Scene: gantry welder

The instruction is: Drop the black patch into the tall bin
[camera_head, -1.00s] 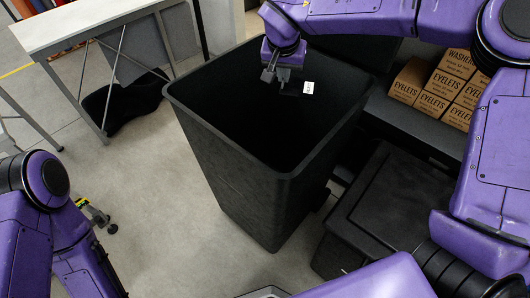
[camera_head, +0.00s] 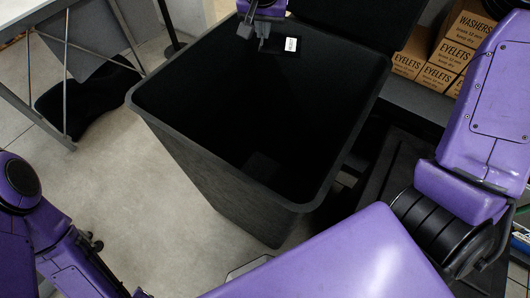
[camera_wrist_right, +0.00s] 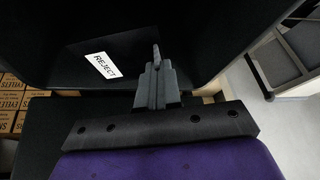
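The black patch (camera_head: 277,46) is a thin dark sheet with a white label; in the right wrist view (camera_wrist_right: 84,58) the label reads REJECT. My right gripper (camera_head: 262,44) looks shut on one edge of it; its fingers show close together in the right wrist view (camera_wrist_right: 156,62). The patch extends to one side of the fingertips, over the mouth of the tall bin near its back wall. The tall bin (camera_head: 205,180) is black, upright and open at the top. Dark on dark hides where the patch's edges end. My left arm is at lower left; its gripper is not in view.
Cardboard boxes (camera_head: 437,78) marked EYELETS and WASHERS stand on a shelf at right. A dark panel (camera_head: 350,12) rises behind the bin. A table (camera_head: 30,18) stands at upper left with a black item (camera_head: 85,100) beneath it. The floor left of the bin is clear.

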